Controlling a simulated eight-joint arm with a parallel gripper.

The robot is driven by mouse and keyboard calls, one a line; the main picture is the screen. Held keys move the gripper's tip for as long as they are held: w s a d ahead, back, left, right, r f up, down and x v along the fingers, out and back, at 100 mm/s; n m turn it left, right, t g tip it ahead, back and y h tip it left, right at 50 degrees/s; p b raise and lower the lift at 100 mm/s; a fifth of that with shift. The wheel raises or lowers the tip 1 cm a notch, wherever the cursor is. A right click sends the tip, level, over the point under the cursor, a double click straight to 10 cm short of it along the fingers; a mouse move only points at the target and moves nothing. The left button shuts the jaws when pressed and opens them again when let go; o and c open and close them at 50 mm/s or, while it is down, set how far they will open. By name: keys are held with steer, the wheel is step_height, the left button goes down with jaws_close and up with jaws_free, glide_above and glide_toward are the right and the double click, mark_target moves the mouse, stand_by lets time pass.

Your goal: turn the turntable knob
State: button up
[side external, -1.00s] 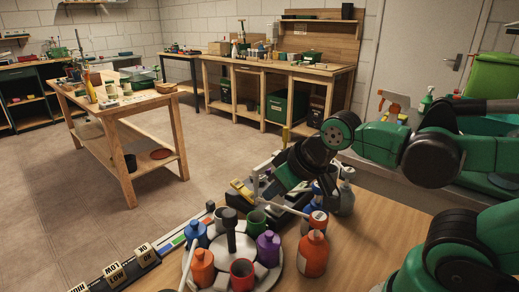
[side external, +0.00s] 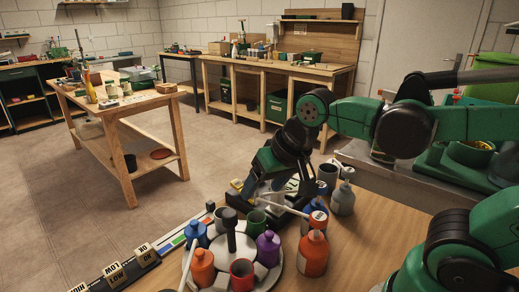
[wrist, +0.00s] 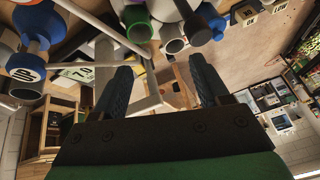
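The turntable (side external: 283,269) is a pale round disc at the bottom middle of the side view, carrying several coloured containers. Its knob (side external: 229,235), a dark upright post with a wide round top, stands among them near the middle. My gripper (side external: 264,186) is behind and right of the knob, clear of it, over dark equipment. In the wrist view my gripper (wrist: 161,75) shows two dark blue fingers spread apart with no object clamped between them. Containers and white bars show beyond the fingers; I cannot clearly pick out the knob there.
On the turntable are an orange bottle (side external: 202,268), a red cup (side external: 242,275) and a purple bottle (side external: 268,247). A larger orange bottle (side external: 313,253) and a grey bottle (side external: 342,198) stand to the right. Label blocks (side external: 116,273) lie at lower left.

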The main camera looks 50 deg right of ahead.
mark_target(230, 213)
steer(key=w+a+m+g, duration=0.1)
steer(key=m, duration=0.2)
steer(key=w+a+r+m+g, duration=0.1)
steer(key=m+g, duration=0.1)
steer(key=m, duration=0.1)
steer(key=w+a+m+g, duration=0.1)
steer(key=a+m, duration=0.1)
steer(key=m, duration=0.1)
steer(key=shift+w+r+m, duration=0.2)
steer(key=shift+w+m, duration=0.05)
steer(key=shift+m, duration=0.05)
steer(key=shift+w+a+f+m+g, duration=0.1)
steer(key=shift+w+a+m+g, duration=0.1)
steer(key=shift+m+g, duration=0.2)
steer(key=shift+w+a+f+m+g, duration=0.1)
steer(key=shift+a+m+g, duration=0.15)
steer(key=shift+m, duration=0.25)
steer(key=shift+f, duration=2.7)
steer(key=shift+s, duration=0.1)
jaws_close()
